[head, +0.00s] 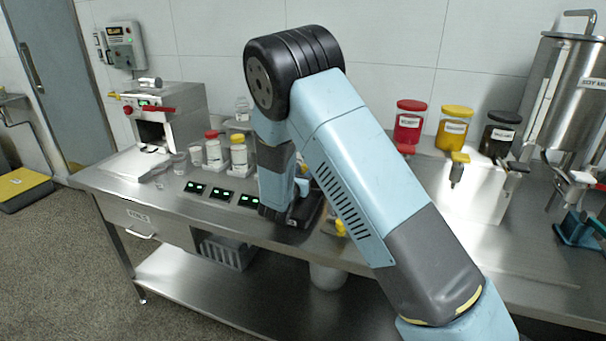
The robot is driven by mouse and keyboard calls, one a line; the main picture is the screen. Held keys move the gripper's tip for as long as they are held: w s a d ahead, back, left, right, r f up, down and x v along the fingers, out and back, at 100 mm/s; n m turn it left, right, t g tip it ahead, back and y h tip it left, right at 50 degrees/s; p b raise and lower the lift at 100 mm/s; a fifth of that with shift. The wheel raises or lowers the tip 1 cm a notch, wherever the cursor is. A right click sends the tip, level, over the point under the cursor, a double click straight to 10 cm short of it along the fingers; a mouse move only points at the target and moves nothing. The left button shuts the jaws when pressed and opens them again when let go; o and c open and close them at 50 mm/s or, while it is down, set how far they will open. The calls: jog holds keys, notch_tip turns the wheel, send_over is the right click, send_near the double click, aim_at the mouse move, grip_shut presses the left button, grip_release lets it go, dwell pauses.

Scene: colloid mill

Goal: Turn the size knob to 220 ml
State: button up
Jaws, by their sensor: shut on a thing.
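My arm rises from the lower right, bends at a black elbow joint and drops to the middle of the counter. Its far end comes down at a dark, low device (308,212) that is mostly covered by the arm. I cannot make out my gripper's fingers; they are hidden there or too small to tell. I cannot pick out the size knob or any 220 ml mark, so its setting is not readable.
The steel counter (110,178) holds a metal machine (180,100) with red handles at left. Bottles (239,157) and small black displays (222,195) stand near the arm. At right are a dispenser (480,195) with red, yellow and dark jars and a steel tank (572,95).

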jog(key=shift+m, duration=0.4)
jog(key=m, duration=1)
jog(key=shift+f+m, duration=0.1)
jog(key=shift+m, duration=0.3)
dwell(0.4)
jog(key=o, duration=1)
jog(key=shift+o, duration=0.2)
